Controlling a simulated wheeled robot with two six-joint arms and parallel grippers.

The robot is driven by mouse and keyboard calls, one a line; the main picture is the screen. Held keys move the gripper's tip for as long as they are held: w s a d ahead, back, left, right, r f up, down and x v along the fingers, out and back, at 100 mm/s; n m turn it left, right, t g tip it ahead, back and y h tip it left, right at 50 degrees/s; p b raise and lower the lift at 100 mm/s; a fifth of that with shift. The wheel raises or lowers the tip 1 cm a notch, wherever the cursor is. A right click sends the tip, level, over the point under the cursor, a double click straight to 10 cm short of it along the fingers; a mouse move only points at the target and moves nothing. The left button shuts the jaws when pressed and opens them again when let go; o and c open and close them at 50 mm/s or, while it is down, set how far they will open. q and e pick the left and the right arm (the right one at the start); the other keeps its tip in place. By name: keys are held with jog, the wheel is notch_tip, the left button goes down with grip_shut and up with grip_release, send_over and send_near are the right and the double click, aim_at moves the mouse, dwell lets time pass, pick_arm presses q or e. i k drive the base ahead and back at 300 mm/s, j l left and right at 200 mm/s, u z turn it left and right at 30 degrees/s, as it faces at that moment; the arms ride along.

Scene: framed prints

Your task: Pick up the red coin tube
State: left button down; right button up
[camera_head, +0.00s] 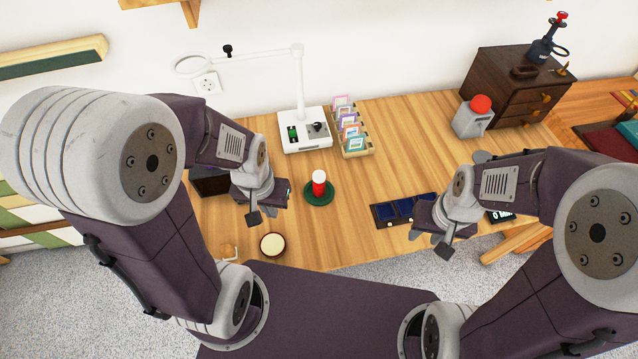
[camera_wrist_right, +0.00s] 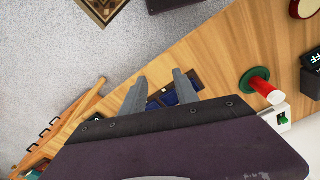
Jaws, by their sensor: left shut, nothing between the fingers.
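The red coin tube (camera_head: 319,188) stands upright with a white top on a round green base (camera_head: 319,198) near the middle of the wooden table. The tube also shows at the right of the right wrist view (camera_wrist_right: 261,87), on the same green base (camera_wrist_right: 247,77). My left gripper (camera_head: 262,212) is shut and empty, left of the tube and apart from it. My right gripper (camera_head: 428,241) is at the table's front edge, right of the tube. Its two fingers stand apart with nothing gripped between them in the right wrist view (camera_wrist_right: 160,92).
A dark blue compartment tray (camera_head: 384,213) lies beside my right gripper. Behind the tube are a white lamp stand (camera_head: 304,142) and a card rack (camera_head: 357,152). A round cream-topped item (camera_head: 272,245) lies front left. A red-topped grey box (camera_head: 472,122) and drawer cabinet (camera_head: 490,82) stand back right.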

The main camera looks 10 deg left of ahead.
aim_at(319, 177)
jog(key=k+j, duration=0.3)
jog(key=k, duration=0.15)
jog(key=k+j+z, duration=0.1)
jog(key=k+j, duration=0.25)
jog(key=j+z, duration=0.15)
jog(key=j, duration=1.5)
jog(key=i+j, duration=0.15)
jog(key=j, duration=0.1)
